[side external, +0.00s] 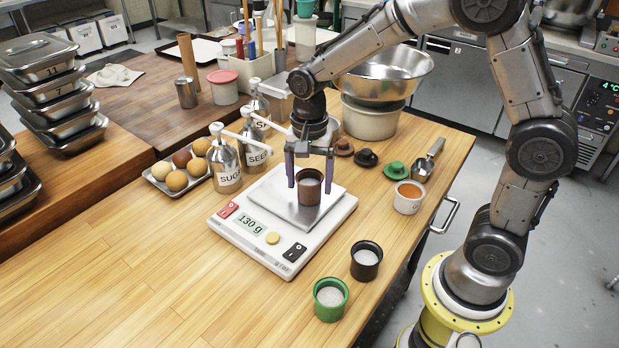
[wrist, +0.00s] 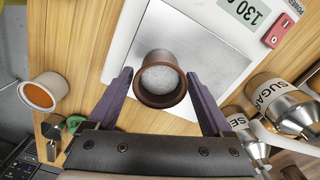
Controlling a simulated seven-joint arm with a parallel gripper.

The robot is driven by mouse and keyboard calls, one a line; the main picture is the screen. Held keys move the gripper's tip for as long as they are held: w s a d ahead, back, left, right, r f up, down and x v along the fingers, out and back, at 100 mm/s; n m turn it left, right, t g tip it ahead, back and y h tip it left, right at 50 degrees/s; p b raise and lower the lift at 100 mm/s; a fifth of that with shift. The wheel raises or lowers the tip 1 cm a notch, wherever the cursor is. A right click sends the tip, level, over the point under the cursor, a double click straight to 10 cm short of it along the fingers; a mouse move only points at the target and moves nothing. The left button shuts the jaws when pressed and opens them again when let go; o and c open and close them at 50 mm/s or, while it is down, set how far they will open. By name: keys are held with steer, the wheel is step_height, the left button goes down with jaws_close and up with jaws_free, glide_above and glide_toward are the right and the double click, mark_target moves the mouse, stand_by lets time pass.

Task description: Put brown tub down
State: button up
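The brown tub (side external: 310,194) stands upright on the steel plate of the white scale (side external: 262,248), and it holds white granular contents. The scale's display reads 130 g. My gripper (side external: 310,183) is lowered over the tub with one purple finger on each side. In the wrist view the tub (wrist: 160,98) sits between the fingertips of my gripper (wrist: 159,75), with a small gap on each side. The gripper is open and grips nothing.
A black tub (side external: 366,262) and a green tub (side external: 329,300) stand in front of the scale. A white tub with orange contents (side external: 408,199) is to the right. Metal dispensers (side external: 225,172) stand close behind left. Lids (side external: 395,170) lie behind right. The front-left wood is clear.

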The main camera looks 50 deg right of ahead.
steer(key=shift+o, duration=0.8)
steer(key=shift+r, duration=0.1)
step_height(320, 180, up, 12)
steer(key=s+d+n+t, duration=0.1)
steer(key=s+n+t, duration=0.4)
steer(key=s+n, duration=0.8)
steer(key=s, duration=0.6)
steer(key=shift+s+d+n+t, duration=0.25)
steer(key=shift+s+n+t, duration=0.05)
stand_by(2.4)
